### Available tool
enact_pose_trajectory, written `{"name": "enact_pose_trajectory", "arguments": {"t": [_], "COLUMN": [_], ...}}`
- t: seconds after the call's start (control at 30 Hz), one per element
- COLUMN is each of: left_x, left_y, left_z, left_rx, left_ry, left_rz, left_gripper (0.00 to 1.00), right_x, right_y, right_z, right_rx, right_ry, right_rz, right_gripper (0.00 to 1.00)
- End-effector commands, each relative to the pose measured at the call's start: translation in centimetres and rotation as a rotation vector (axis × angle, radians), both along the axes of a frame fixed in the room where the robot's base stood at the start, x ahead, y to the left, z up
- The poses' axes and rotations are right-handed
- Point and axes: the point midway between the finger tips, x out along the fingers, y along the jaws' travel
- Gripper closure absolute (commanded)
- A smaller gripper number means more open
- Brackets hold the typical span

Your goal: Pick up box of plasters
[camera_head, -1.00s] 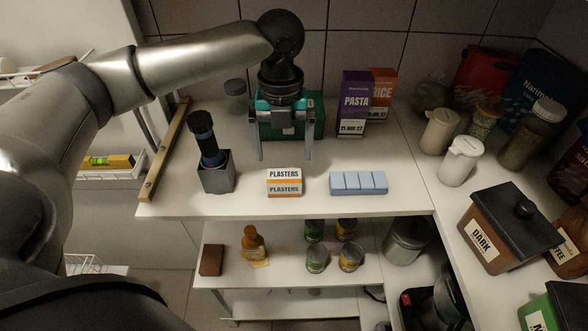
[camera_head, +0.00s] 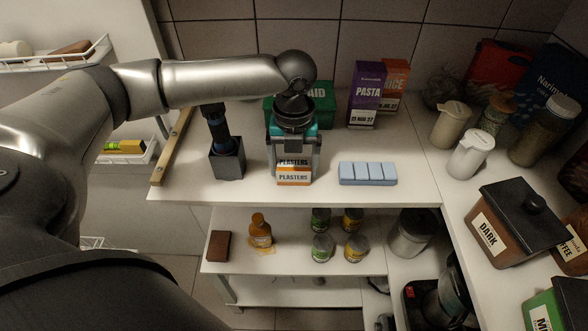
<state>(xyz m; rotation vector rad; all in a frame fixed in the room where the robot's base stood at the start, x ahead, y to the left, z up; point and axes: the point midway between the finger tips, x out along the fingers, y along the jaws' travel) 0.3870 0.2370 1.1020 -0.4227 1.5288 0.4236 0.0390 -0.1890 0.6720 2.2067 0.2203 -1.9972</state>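The box of plasters (camera_head: 293,180) is a small white and orange box. It stands on the white counter near its front edge, between the dark square holder and the blue block. My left gripper (camera_head: 294,172) has come down over it from above, with one finger at each side of the box. The fingers look still spread; whether they touch the box is hard to tell. The gripper body and wrist hide what lies just behind the box. My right gripper is not in view.
The dark holder (camera_head: 228,164) with a black-handled object stands close left. The blue block (camera_head: 367,174) lies to the right. A green first-aid box (camera_head: 321,104) and the pasta box (camera_head: 366,97) stand behind. White jars (camera_head: 469,154) stand further right.

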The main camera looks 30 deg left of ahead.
Motion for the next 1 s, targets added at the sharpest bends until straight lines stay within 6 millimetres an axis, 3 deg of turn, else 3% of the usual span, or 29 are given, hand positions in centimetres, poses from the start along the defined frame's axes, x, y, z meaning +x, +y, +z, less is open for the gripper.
{"name": "enact_pose_trajectory", "arguments": {"t": [0.03, 0.4, 0.67, 1.0], "left_x": [0.0, 0.0, 0.1, 0.1], "left_y": [0.0, 0.0, 0.0, 0.0], "left_z": [0.0, 0.0, 0.5, 6.7], "left_rx": [0.0, -0.001, -0.001, -0.001], "left_ry": [0.0, -0.001, -0.003, -0.005], "left_rz": [0.0, 0.0, 0.0, 0.0], "left_gripper": [0.27, 0.66, 0.66, 0.66], "right_x": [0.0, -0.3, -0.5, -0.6], "right_y": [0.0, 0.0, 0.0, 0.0], "right_z": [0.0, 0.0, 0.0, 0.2], "right_rx": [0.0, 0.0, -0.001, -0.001], "right_ry": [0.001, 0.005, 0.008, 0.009], "right_rz": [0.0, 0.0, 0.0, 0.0], "right_gripper": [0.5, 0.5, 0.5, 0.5]}}
